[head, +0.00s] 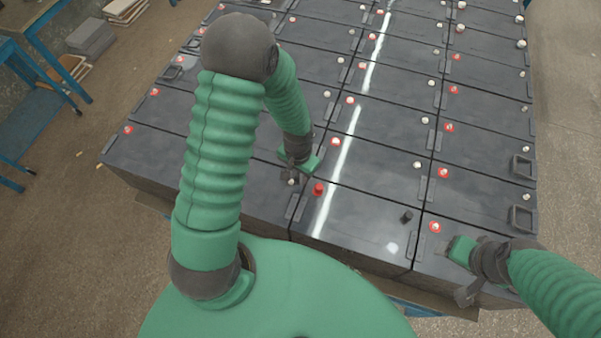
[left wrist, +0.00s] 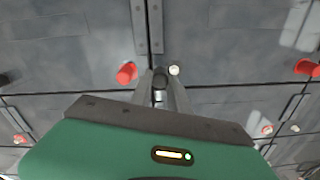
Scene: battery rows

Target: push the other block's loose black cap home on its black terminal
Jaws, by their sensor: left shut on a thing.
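My left gripper (head: 291,175) is low over the front left block (head: 230,170). In the left wrist view its fingers (left wrist: 160,92) are closed around a small dark piece, apparently a black cap (left wrist: 160,80). A bare pale terminal (left wrist: 174,70) is right beside the fingertips; it also shows in the head view (head: 291,182). On the front middle block (head: 350,222), a black cap (head: 407,216) stands on the right corner, and a raised red cap (head: 318,188) on the left. Whether the black cap is fully seated cannot be told. My right gripper (head: 467,293) is at the front right block; its jaw opening is unclear.
Rows of dark blocks with red and pale terminals stretch away behind. Raised black handles (head: 521,218) stand on the right side. Blue benches (head: 40,120) stand on the floor at left. The middle of the front middle block is clear.

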